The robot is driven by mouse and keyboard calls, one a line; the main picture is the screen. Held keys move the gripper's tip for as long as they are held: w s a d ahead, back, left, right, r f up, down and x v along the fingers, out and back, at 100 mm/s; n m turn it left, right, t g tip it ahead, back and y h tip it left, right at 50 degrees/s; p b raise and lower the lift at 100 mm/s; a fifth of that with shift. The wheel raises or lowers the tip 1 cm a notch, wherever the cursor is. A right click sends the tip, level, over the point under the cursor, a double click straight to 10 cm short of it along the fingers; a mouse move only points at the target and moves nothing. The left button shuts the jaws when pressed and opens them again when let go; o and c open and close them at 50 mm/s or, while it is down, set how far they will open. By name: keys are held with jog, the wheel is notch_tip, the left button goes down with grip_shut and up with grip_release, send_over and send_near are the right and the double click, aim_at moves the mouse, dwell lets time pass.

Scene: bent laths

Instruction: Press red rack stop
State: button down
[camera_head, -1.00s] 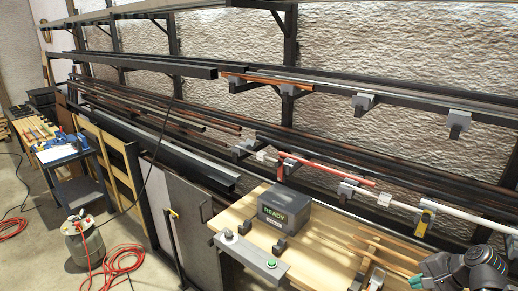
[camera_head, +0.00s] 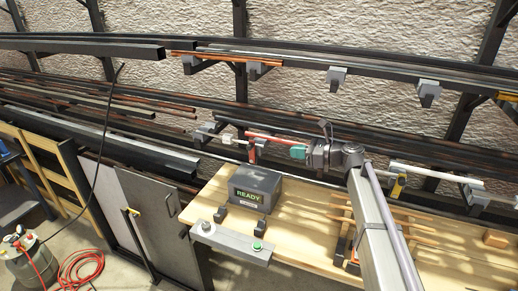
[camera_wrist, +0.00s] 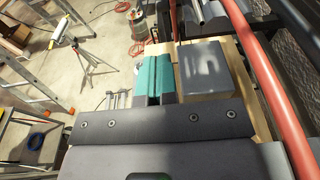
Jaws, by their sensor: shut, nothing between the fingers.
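A small red upright piece, which looks like the red rack stop (camera_head: 252,153), stands on the lower rack by the left end of a red rod (camera_head: 275,139). My gripper (camera_head: 296,152), with teal fingers, is shut and empty. In the head view it is just right of the red piece, apart from it and close to the red rod. In the wrist view the shut fingers (camera_wrist: 155,70) point up the picture. The red rod (camera_wrist: 268,85) runs along their right side there. A narrow red bar near the top edge may be the stop; I cannot tell.
A grey READY box (camera_head: 256,188) stands on the wooden bench (camera_head: 305,222) below; it also shows in the wrist view (camera_wrist: 205,70). A control strip with a green button (camera_head: 257,246) is at the bench front. A white pipe (camera_head: 430,172) lies on brackets at right.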

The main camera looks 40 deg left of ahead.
aim_at(252, 147)
jog(key=b+x, duration=0.2)
jog(key=x, duration=1.1)
jog(key=shift+s+a, duration=0.15)
jog(key=shift+a, duration=0.2)
